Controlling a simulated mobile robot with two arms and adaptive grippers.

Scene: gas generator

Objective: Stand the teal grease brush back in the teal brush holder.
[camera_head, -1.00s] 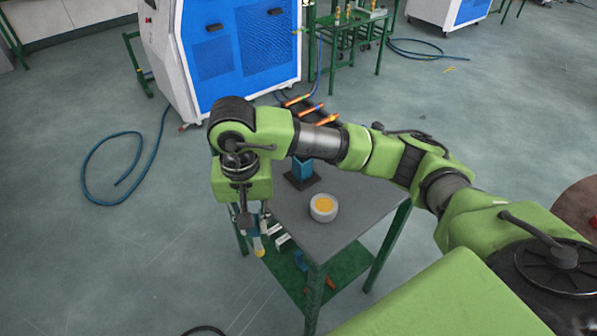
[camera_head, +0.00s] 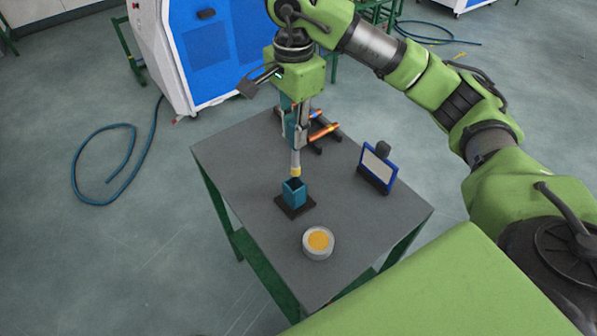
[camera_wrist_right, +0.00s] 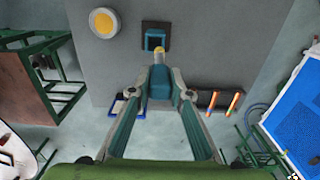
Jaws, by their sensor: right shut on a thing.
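My right gripper (camera_head: 297,138) is shut on the teal grease brush, pointing down over the table. The brush's pale yellow bristle end (camera_head: 296,169) hangs lowest; its teal body (camera_wrist_right: 160,82) shows between the fingers in the right wrist view. The teal brush holder (camera_head: 293,194), an open square cup on a dark base (camera_head: 309,205), stands upright on the table. The bristle tip is right above the holder's rim in the head view, close to it. In the right wrist view the tip overlaps the near side of the holder (camera_wrist_right: 155,42). I cannot tell whether they touch. My left gripper is out of view.
On the grey table (camera_head: 235,160), a round pot of yellow grease (camera_head: 318,242) stands in front of the holder. A blue-framed panel (camera_head: 378,168) stands to the right. Orange-tipped tools (camera_head: 324,132) lie on a dark rack behind. The table's left side is clear.

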